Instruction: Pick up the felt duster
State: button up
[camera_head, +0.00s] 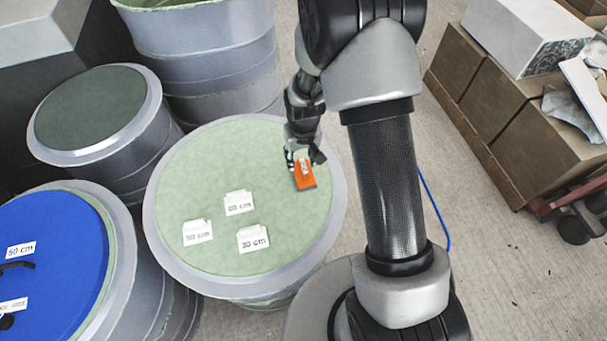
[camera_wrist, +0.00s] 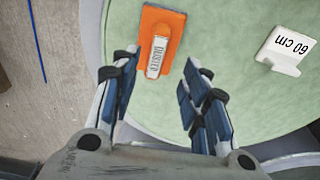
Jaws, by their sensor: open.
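The felt duster (camera_head: 305,179) is an orange block with a white labelled handle strip. It lies on the pale green top of a round mould (camera_head: 200,160), near its right side. In the wrist view the duster (camera_wrist: 171,27) shows between and beyond the fingertips, with its label reading "DUSTER". In the wrist view my gripper (camera_wrist: 160,68) is open, with a finger on each side of the label's line and nothing held. I cannot tell its exact height above the duster.
Several white size cards stand on the same green top, including the "60 cm" card (camera_wrist: 285,50) right of the duster. A blue-lidded mould (camera_head: 60,260) and a dark-topped mould (camera_head: 98,107) stand at left. Brown boxes (camera_head: 490,90) stand at right.

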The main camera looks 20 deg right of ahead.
aim_at(304, 166)
jog(key=f, duration=0.1)
jog(key=f+b, duration=0.1)
jog(key=f, duration=0.1)
jog(key=f+b, duration=0.1)
jog(key=f, duration=0.1)
jog(key=shift+d+f, duration=0.1)
jog(key=shift+d, duration=0.2)
jog(key=shift+c, duration=0.4)
grip_shut()
